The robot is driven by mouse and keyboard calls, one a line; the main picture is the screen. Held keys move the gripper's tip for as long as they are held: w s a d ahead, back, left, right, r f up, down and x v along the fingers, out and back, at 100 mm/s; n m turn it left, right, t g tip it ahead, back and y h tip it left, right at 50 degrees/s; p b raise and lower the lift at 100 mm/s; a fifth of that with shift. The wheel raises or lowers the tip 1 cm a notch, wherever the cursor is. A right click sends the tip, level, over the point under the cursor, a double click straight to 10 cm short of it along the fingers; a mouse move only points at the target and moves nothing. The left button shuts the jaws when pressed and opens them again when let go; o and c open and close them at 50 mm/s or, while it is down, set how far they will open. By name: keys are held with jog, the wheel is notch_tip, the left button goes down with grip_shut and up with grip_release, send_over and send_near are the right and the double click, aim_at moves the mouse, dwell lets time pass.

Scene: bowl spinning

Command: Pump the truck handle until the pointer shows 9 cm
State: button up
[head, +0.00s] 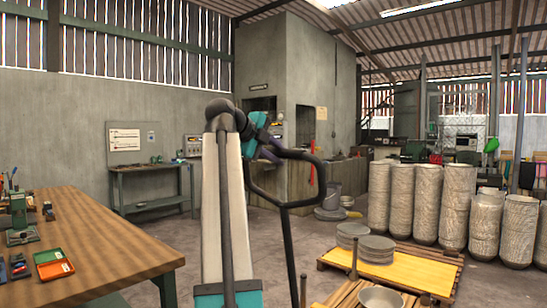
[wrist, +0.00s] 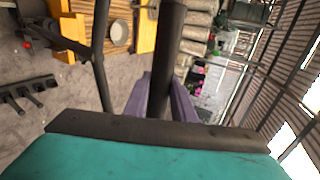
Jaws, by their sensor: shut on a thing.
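The truck handle (head: 290,245) is a black tube with a closed loop at its top and a shaft running down out of the picture. My gripper (head: 268,152), with purple fingers and a teal body, is shut on the upper left part of the loop. In the wrist view a dark bar of the handle (wrist: 167,60) passes between the purple fingers of my gripper (wrist: 162,100). The shaft leans slightly. The truck's body, the pointer and its scale cannot be made out in either view.
A wooden table (head: 105,245) with small tools and trays stands at the left. Pallets (head: 430,283) with stacked bowls (head: 376,248) lie at the right, before tall bowl stacks (head: 460,205). A workbench (head: 150,170) is against the back wall. Bare floor shows between.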

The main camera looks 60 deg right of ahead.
dwell(0.3)
jog(key=s+d+r, duration=0.1)
jog(key=s+d, duration=0.2)
jog(key=d, duration=1)
jog(key=shift+s+r, duration=0.2)
jog(key=shift+r, duration=0.1)
jog(key=o, duration=2.3)
